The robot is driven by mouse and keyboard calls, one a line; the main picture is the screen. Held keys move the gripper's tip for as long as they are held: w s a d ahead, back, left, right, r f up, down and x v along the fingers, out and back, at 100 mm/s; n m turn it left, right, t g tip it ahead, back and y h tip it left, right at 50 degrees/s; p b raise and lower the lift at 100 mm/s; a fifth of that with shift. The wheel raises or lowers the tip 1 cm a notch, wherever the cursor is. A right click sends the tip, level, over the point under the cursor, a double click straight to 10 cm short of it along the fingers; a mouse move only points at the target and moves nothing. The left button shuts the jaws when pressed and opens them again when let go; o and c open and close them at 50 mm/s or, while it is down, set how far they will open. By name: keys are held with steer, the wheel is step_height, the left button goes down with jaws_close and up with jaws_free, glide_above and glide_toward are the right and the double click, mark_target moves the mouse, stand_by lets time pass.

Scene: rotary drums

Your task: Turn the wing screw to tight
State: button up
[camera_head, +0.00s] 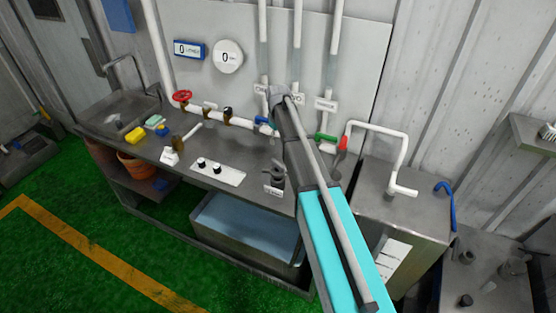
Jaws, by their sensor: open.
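A small dark grey fixture (279,176) stands upright on the metal counter, with a white label at its front. It may be the wing screw, but its wings and the label text are too small to make out, and I cannot tell how tight it is. My arm, dark grey and cyan, reaches up from the lower right and passes just right of this fixture. I cannot make out my gripper or its fingers, so I cannot tell its distance from the fixture.
The counter (150,148) also bears a panel with two black knobs (219,172), a small lever on a white base (171,157) and a yellow sponge (135,135). Behind are pipes with a red handwheel (182,96) and a green-handled valve (325,137). A grey cabinet (402,215) stands right.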

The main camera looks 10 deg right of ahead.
mark_target(278, 163)
steer(key=shift+f, duration=0.15)
stand_by(0.3)
step_height(278, 163, down, 14)
steer(key=b, duration=1.3)
steer(key=shift+r+b, duration=0.25)
steer(key=shift+b, duration=0.15)
jaws_close()
